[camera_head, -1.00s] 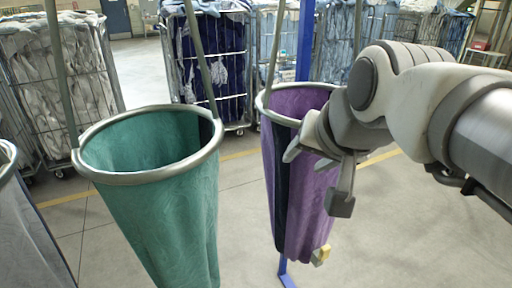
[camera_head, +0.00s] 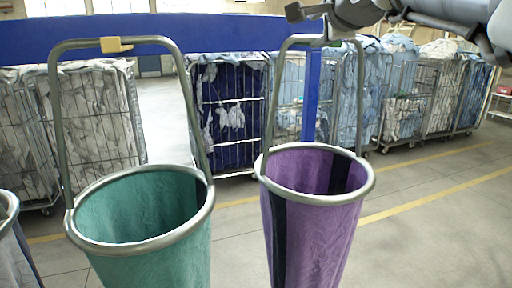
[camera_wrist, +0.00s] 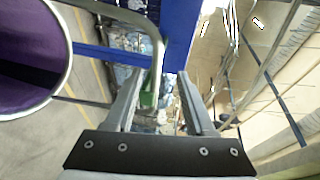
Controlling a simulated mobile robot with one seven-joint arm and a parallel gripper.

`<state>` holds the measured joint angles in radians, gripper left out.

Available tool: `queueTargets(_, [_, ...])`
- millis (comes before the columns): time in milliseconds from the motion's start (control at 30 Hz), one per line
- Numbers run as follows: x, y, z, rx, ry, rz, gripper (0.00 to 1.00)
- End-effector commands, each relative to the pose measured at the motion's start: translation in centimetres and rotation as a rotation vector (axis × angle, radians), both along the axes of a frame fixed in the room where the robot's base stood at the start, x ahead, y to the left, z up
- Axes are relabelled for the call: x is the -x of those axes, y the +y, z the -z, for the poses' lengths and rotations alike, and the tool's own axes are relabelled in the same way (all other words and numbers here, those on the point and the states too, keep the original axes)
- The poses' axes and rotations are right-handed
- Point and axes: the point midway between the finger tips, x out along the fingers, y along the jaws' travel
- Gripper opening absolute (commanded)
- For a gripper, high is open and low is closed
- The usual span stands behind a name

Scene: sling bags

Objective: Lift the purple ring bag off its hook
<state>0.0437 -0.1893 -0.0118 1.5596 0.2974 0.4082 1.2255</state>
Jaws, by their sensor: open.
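The purple ring bag (camera_head: 312,215) hangs upright with its mouth open, held by a grey metal ring. My gripper (camera_head: 310,14) is at the top of this handle, open. In the wrist view the bag (camera_wrist: 25,65) is at left, and its handle (camera_wrist: 150,30) runs down close to the left fingertip. I cannot tell whether the handle lies between the fingers (camera_wrist: 158,78) or touches one. The bag's hook is not clearly visible.
A teal ring bag (camera_head: 150,250) hangs to the left by a yellowish hook (camera_head: 115,44) on the blue rail (camera_head: 225,32). A grey bag (camera_head: 12,240) shows at the left edge. A blue post (camera_head: 311,95) stands behind the purple bag. Wire laundry cages line the back; floor at right is clear.

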Motion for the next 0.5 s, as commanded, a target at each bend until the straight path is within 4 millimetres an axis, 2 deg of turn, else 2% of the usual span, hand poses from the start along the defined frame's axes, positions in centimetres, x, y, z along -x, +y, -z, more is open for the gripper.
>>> queueTargets(33, [-1.1,0.1,0.1,0.000,0.003,-0.001,0.55])
queueTargets(200, [-3.9,0.2,0.7,0.002,0.003,0.000,0.55])
queueTargets(500, [-5.9,0.2,1.2,0.001,0.001,0.000,0.55])
